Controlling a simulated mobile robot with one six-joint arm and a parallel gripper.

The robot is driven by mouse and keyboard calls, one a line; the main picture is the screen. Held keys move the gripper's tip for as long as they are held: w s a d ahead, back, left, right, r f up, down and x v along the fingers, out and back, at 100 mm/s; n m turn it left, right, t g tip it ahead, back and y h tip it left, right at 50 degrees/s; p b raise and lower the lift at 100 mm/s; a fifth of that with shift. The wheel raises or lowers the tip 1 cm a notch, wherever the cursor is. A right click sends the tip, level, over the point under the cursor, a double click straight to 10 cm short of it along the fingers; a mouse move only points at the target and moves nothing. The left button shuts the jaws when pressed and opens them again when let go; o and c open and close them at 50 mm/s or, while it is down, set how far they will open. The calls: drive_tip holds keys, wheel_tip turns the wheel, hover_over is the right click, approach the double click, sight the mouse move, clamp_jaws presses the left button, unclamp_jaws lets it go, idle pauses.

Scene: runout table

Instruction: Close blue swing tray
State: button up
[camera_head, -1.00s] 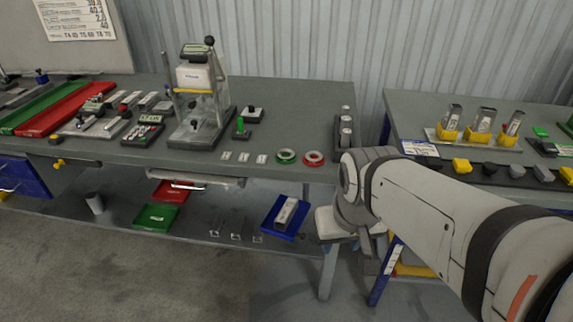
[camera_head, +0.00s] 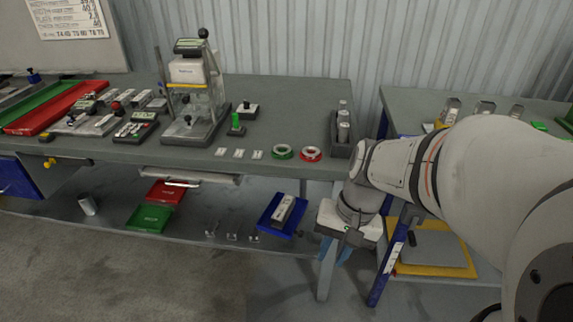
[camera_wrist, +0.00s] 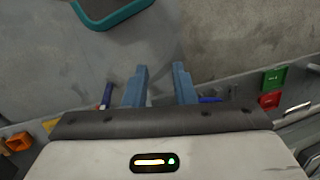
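A blue tray (camera_head: 299,214) with a grey metal piece in it is at the lower shelf level under the front table, right of its middle. It looks turned at an angle to the table edge. A small blue bit right of my fingers in the wrist view (camera_wrist: 209,99) may be part of it; most is hidden there. My gripper (camera_wrist: 161,76) is open and empty, its two blue-grey fingers apart and pointing at the floor. In the head view its white body hangs by the table's right front leg, right of the blue tray and apart from it.
A red tray (camera_head: 166,192) and a green tray (camera_head: 150,217) lie left of the blue tray, with small metal hooks (camera_head: 232,237) between. A blue table leg (camera_head: 389,262) and a yellow tray (camera_head: 455,256) stand close right of my gripper. The floor in front is clear.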

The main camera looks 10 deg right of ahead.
drive_tip(key=w+f+m+y+b, duration=0.1)
drive_tip(key=f, duration=0.1)
drive_tip(key=w+f+m+g+y+b, duration=0.1)
drive_tip(key=f+m+y, duration=0.1)
drive_tip(key=f, duration=0.1)
drive_tip(key=w+f+m+y+b, duration=0.1)
drive_tip(key=f+m+b, duration=0.1)
drive_tip(key=f, duration=0.1)
drive_tip(key=shift+w+d+f+y, duration=0.1)
drive_tip(key=shift+w+d+y, duration=0.05)
drive_tip(key=shift+w+y, duration=0.2)
drive_tip(key=c, duration=0.5)
drive_tip(key=w+d+f+m+y+b, duration=0.1)
drive_tip(key=f+m, duration=0.1)
drive_tip(key=w+d+f+m+t+y+b, duration=0.1)
drive_tip(key=w+f+y, duration=0.1)
drive_tip(key=w+d+f+m+y+b, duration=0.1)
drive_tip(key=w+f+m+y+b, duration=0.1)
drive_tip(key=shift+f+m+t, duration=0.15)
drive_tip(key=shift+m+t, duration=0.15)
clamp_jaws()
drive_tip(key=w+d+f+m+t+y+b, duration=0.3)
drive_tip(key=w+d+f+m+t+b, duration=0.25)
drive_tip(key=d+f+m+t, duration=0.45)
drive_tip(key=w+a+g+b, duration=0.1)
drive_tip(key=w+a, duration=0.7)
drive_tip(key=a, duration=0.3)
drive_tip(key=shift+a+n, duration=0.15)
drive_tip(key=shift+n, duration=0.15)
